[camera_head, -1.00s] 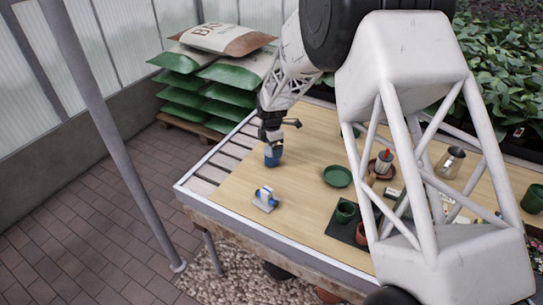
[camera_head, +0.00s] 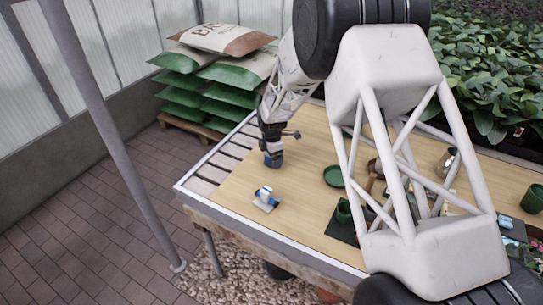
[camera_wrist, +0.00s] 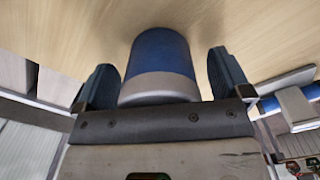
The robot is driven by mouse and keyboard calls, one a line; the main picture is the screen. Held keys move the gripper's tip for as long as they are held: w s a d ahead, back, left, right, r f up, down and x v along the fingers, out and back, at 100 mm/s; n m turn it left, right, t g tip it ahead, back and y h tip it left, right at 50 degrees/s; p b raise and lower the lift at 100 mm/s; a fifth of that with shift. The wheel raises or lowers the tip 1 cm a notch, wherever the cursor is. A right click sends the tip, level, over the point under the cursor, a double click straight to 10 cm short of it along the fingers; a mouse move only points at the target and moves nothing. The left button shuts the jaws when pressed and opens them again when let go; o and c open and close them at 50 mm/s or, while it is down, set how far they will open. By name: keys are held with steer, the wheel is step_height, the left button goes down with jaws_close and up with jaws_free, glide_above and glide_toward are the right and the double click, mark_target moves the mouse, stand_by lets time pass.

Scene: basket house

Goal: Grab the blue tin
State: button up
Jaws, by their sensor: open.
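The blue tin (camera_head: 273,160) stands near the far left part of the wooden table. In the wrist view, the tin (camera_wrist: 160,60) is a cylinder with a blue side and a grey-white band at the near end. My gripper (camera_head: 271,150) is over the tin in the head view, hiding its upper part. In the wrist view my gripper (camera_wrist: 164,82) is open, with one dark finger on each side of the tin. A gap shows between each finger and the tin.
Bare tabletop (camera_head: 300,160) lies between. Stacked sacks (camera_head: 210,95) stand behind the table.

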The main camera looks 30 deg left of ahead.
stand_by(0.4)
steer(key=c, duration=1.1)
steer(key=shift+o, duration=0.2)
steer(key=shift+r, duration=0.1)
steer(key=shift+r, duration=4.95)
